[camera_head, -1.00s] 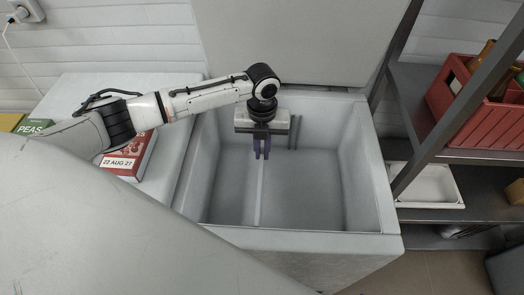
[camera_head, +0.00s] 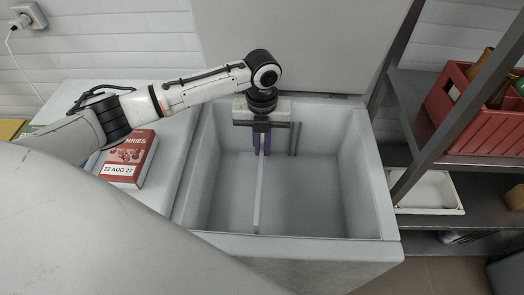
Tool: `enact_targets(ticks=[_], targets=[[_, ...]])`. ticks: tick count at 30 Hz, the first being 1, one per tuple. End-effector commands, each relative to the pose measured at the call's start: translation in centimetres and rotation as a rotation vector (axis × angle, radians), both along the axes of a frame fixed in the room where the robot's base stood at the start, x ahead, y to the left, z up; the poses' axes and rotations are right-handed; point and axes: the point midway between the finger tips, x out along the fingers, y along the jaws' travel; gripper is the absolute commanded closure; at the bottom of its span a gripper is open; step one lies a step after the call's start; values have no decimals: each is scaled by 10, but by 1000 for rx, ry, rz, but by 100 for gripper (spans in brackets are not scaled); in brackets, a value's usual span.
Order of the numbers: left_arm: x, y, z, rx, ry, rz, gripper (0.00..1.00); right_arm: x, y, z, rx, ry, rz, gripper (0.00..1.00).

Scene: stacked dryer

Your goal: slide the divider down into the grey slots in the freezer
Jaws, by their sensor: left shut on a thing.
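The open freezer (camera_head: 385,215) is a light grey chest with its lid raised behind it. My left gripper (camera_head: 261,151) hangs over the back half of the freezer, its purple fingers pointing down and shut on the divider. The divider (camera_head: 259,200) is a thin pale panel seen nearly edge-on, running from under the fingers toward the front wall. Dark grey slot rails (camera_head: 294,139) stand upright on the back wall, to the right of the gripper. The front slots and the divider's lower edge cannot be made out. My right gripper does not show.
A red food box (camera_head: 128,160) lies on the white surface left of the freezer. A metal shelf rack (camera_head: 430,165) on the right holds a red crate (camera_head: 440,100) with bottles and a white tray (camera_head: 430,192). The freezer's right half is empty.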

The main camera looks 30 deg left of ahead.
Motion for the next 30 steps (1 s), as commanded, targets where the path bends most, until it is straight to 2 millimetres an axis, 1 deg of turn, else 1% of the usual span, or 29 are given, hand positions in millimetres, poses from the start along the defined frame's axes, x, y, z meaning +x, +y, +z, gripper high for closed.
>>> enact_targets(ticks=[1, 3, 18, 24, 30], targets=[[1, 0, 8, -2, -5, -1, 100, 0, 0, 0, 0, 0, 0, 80], [1, 0, 16, -1, -6, -1, 100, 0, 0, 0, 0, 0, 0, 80], [1, 0, 73, -1, -4, 0, 100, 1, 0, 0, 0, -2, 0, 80], [1, 0, 86, -1, -3, -1, 100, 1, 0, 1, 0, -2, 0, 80], [0, 0, 89, -1, -2, 0, 100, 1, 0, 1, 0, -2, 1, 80]])
